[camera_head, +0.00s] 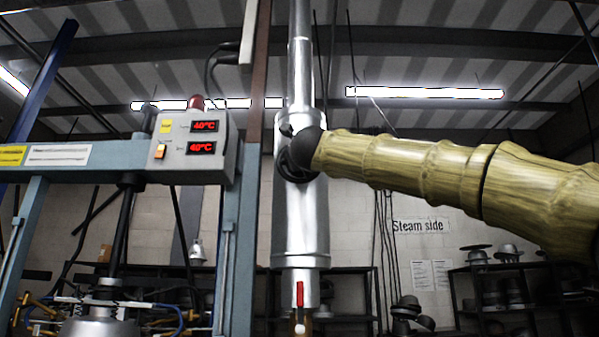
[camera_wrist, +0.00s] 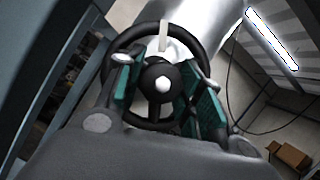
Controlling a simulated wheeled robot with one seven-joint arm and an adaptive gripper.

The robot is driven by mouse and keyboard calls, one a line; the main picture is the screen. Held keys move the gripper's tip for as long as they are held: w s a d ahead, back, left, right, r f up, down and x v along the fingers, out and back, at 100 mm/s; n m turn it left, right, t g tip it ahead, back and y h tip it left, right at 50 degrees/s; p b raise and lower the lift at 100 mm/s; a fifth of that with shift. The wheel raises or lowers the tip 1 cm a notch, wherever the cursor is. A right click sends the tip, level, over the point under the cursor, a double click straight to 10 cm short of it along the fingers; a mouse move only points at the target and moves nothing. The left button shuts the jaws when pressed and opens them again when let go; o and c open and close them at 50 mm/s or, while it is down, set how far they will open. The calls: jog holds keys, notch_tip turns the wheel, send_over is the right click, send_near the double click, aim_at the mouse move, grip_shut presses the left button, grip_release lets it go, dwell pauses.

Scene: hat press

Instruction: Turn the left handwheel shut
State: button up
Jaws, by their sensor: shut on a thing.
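A black handwheel (camera_wrist: 128,36) with a round hub and a pale pointer mark at its top sits on the silver pipe body in the wrist view. My gripper (camera_wrist: 160,86) is shut on the wheel, with its teal-padded fingers on either side of the hub. Exactly which part of the wheel the pads press on is partly hidden. In the head view the handwheel (camera_head: 286,164) is a dark shape on the silver cylinder (camera_head: 301,220), mostly covered by the dark end of my arm. Only one handwheel is in view.
A control box (camera_head: 190,145) with red displays reading 40°C stands left of the cylinder on a blue-grey frame (camera_head: 230,250). A red-handled valve (camera_head: 300,293) is below the cylinder. Shelves with hats (camera_head: 510,290) stand at the back right. Cables hang behind.

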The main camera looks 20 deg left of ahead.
jog(key=m+h+b, duration=0.1)
jog(key=m, duration=0.1)
jog(key=m+t+h, duration=0.1)
jog(key=m, duration=0.1)
jog(key=shift+a+f+b, duration=0.1)
jog(key=shift+f+b, duration=0.1)
jog(key=shift+b, duration=0.15)
jog(key=shift+r+m+t+h+b, duration=0.1)
jog(key=shift+m+t+h+b, duration=0.15)
jog(key=shift+m+h, duration=0.65)
jog(key=shift+m+t+h+b, duration=0.15)
jog(key=shift+m+h+b, duration=0.15)
jog(key=shift+m, duration=1.4)
jog(key=o, duration=0.7)
jog(key=shift+s, duration=0.15)
jog(key=v, duration=1.1)
jog(key=shift+s, duration=0.3)
